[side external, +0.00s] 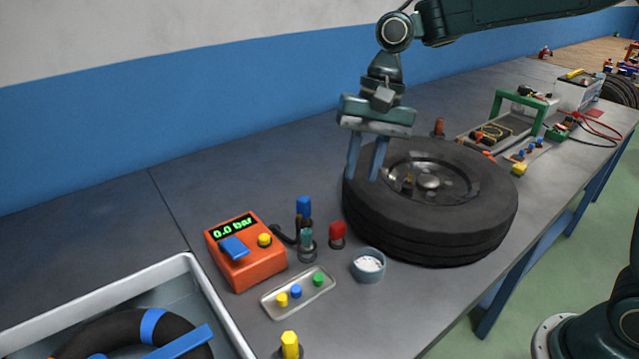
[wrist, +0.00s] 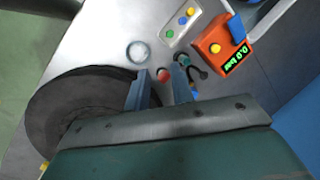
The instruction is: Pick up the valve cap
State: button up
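Several small coloured pieces could be the valve cap; I cannot tell which one is meant. A small tray (side external: 267,304) holds a yellow (side external: 282,299), a blue (side external: 296,291) and a green piece (side external: 318,279). A red-topped piece (side external: 337,230) stands left of the tyre (side external: 430,225). A blue-topped black piece (side external: 304,207) and a teal-topped one (side external: 306,240) stand beside it. My gripper (side external: 363,178) points down, open and empty, above the table by the tyre's left edge. In the wrist view, the red piece (wrist: 163,76) shows between the fingertips (wrist: 160,70).
An orange gauge box (side external: 245,252) reads 0.0 bar. A grey cup (side external: 368,265) stands before the tyre. A grey bin (side external: 190,262) with a dark ring is front left. A yellow piece (side external: 290,345) stands near the front. The table behind the gauge is clear.

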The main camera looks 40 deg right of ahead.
jog(key=w+a+f+m+g, duration=0.2)
jog(key=w+f, duration=0.3)
jog(key=f, duration=0.4)
jog(key=shift+w+a+f+m+g, duration=0.2)
jog(key=shift+w+a+m+g, duration=0.1)
jog(key=shift+a, duration=0.5)
send_over(319, 276)
jog(key=w+d, duration=0.2)
jog(key=shift+s+f, duration=0.1)
jog(key=shift+f, duration=3.85)
jog(key=shift+a, duration=0.1)
jog(key=shift+x, duration=2.6)
